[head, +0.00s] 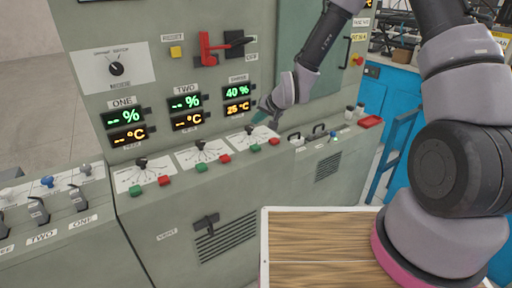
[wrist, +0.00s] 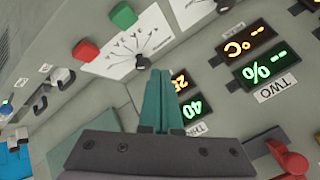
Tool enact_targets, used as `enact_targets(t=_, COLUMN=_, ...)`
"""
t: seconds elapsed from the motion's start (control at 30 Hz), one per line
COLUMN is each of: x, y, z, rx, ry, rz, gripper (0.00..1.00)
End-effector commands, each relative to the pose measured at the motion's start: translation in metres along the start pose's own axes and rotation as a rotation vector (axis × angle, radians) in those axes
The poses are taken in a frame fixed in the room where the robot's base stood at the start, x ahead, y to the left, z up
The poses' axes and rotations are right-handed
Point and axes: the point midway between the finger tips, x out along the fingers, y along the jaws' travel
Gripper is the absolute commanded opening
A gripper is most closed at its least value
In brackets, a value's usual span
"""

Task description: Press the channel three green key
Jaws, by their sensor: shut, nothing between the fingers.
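The channel three green key (head: 255,149) is a small green block on the sloped ledge, below the third dial and left of a red key (head: 275,142). In the upside-down wrist view the green key (wrist: 123,15) is at the top, right of the red key (wrist: 85,51). My gripper (head: 259,118) has its teal fingers together with nothing between them. Its tips (wrist: 160,71) are by the third dial's black knob (wrist: 143,62), apart from the green key; whether they touch the knob I cannot tell.
Channel three's display (head: 238,92) reads 40 % and 25 °C; channels one (head: 124,116) and two (head: 186,102) show dashes. Their green keys (head: 136,191) (head: 202,168) are to the left. Black handles (head: 318,128) stand right on the ledge. A wooden-topped tray (head: 264,245) is in front.

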Motion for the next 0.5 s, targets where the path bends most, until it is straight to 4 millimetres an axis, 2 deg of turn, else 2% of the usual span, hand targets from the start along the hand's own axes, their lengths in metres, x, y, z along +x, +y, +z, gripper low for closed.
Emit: enact_targets(t=0.5, x=0.047, y=0.034, z=0.035, rx=0.0, ry=-0.002, rz=0.001, gripper=0.0)
